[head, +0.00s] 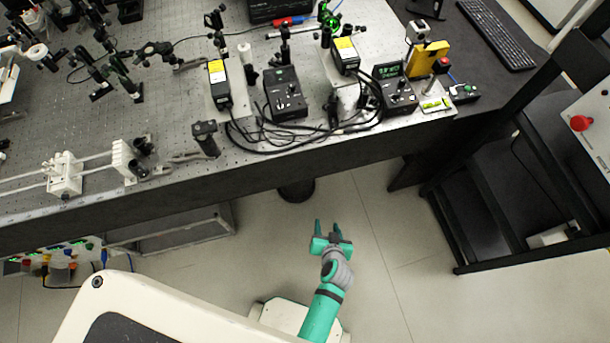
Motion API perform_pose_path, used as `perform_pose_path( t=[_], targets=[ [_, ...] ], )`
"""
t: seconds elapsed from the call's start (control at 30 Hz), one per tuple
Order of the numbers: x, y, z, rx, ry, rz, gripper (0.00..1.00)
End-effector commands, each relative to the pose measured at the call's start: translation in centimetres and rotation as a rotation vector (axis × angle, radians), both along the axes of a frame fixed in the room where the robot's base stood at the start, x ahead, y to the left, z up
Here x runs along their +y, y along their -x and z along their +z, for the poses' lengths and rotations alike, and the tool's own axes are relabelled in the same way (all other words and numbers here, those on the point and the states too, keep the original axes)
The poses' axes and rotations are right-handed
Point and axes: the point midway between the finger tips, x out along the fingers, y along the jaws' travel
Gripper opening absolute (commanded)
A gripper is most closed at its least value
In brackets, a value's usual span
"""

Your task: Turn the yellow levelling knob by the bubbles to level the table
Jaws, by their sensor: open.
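My gripper (328,226) is teal, open and empty. It is over the floor in front of the bench, well short of the bench's front edge. Two small yellow-green bubble vials (432,104) sit on a light plate at the front right corner of the bench top. They are too small to read where the bubbles are. I cannot make out a separate yellow levelling knob beside them. A yellow block (428,57) stands just behind the vials, with a red-topped post (441,65) next to it.
The perforated optical table (180,125) is crowded with mounts. Black control boxes (286,98) and looped cables (262,142) lie left of the vials. A dark rack (480,200) stands to the right. The floor (375,235) around my gripper is clear.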

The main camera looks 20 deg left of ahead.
Motion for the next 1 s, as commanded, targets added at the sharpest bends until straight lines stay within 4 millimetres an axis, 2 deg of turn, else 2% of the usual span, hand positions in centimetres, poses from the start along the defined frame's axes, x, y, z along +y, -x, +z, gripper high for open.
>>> perform_pose_path(
  t=[0.03, 0.17, 0.3, 0.4, 0.53, 0.67, 0.77, 1.0],
  targets=[
    [0.5, -2.0, -0.4, 0.015, -0.025, 0.029, 0.44],
    [2.2, -6.1, -1.0, 0.058, -0.103, 0.127, 0.44],
    [4.2, -9.9, -0.2, 0.081, -0.185, 0.243, 0.44],
    [5.2, -11.9, 0.8, 0.088, -0.232, 0.312, 0.44],
    [6.2, -13.5, 1.9, 0.087, -0.273, 0.376, 0.44],
    [7.2, -14.1, 2.4, 0.087, -0.291, 0.412, 0.44],
    [8.0, -14.3, 2.0, 0.088, -0.294, 0.422, 0.44],
    [10.2, -15.9, -0.3, 0.087, -0.293, 0.417, 0.44]
  ],
)
